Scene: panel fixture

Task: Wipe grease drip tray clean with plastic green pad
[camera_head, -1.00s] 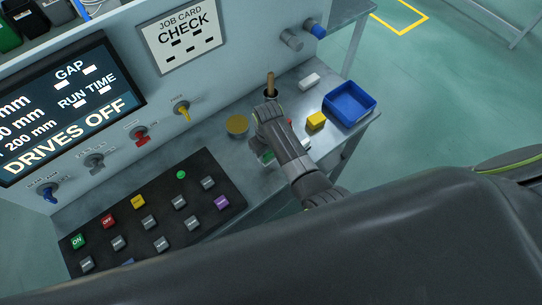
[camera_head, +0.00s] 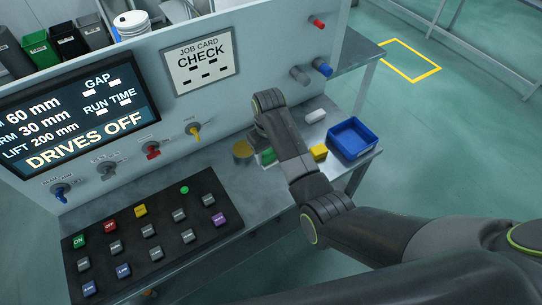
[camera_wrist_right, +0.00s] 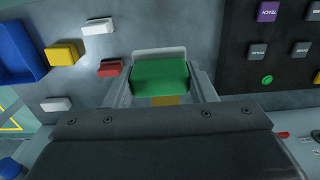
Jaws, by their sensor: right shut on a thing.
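The green pad (camera_wrist_right: 160,78) is held between the two fingers of my right gripper (camera_wrist_right: 160,85), which is shut on it. In the head view, a bit of the green pad (camera_head: 268,156) shows low over the bench beside my right arm, and the arm hides most of the gripper. A pale raised rim (camera_wrist_right: 158,53) shows just beyond the pad in the wrist view; I cannot tell whether it belongs to the drip tray. A round yellow-brown piece (camera_head: 243,149) sits left of the pad. I cannot tell whether the pad touches the surface. My left gripper is not in view.
A blue bin (camera_head: 352,153), a yellow block (camera_head: 319,152) and a white block (camera_head: 315,116) lie right of my arm. A red block (camera_wrist_right: 110,67) is near the pad. The upright panel with knobs (camera_head: 194,130) stands behind; a button board (camera_head: 150,240) lies left.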

